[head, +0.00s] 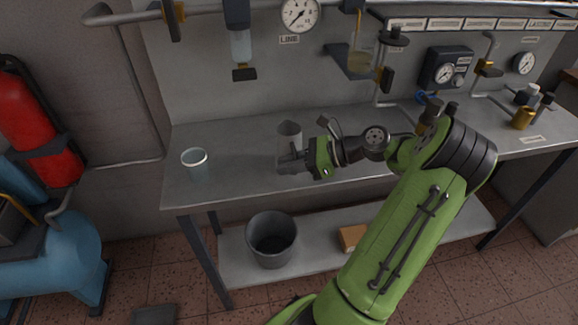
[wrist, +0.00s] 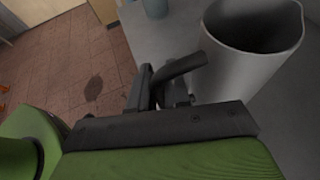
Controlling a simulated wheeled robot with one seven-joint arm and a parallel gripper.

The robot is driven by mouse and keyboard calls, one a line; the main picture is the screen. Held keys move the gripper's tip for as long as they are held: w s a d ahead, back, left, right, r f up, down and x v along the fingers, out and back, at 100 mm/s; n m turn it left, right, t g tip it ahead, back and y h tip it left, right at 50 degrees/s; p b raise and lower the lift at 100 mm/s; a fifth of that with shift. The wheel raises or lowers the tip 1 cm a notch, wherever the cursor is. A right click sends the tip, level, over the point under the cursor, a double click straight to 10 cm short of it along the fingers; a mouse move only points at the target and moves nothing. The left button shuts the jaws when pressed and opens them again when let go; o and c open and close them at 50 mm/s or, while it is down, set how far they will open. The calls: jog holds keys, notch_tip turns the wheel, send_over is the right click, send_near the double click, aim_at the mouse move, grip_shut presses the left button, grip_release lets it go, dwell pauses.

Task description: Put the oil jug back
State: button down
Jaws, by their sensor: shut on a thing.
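The grey oil jug (head: 290,132) is upright at the middle of the metal bench, with my gripper (head: 294,157) at its side. In the wrist view the jug (wrist: 248,62) is at the upper right, its open mouth toward the camera and its inside dark. My gripper (wrist: 168,88) is shut on the jug's dark curved handle (wrist: 182,68). Whether the jug's base touches the bench top I cannot tell.
A pale blue cup (head: 195,165) stands on the bench (head: 235,180) to the left, with bare top between. A grey bucket (head: 271,240) stands on the lower shelf. Brass fittings (head: 522,118) sit at the right.

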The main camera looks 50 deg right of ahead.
jog(key=c, duration=1.1)
grip_release()
jog(key=shift+f, duration=0.1)
jog(key=p+v, duration=0.6)
jog(key=v, duration=0.6)
jog(key=shift+s, duration=0.1)
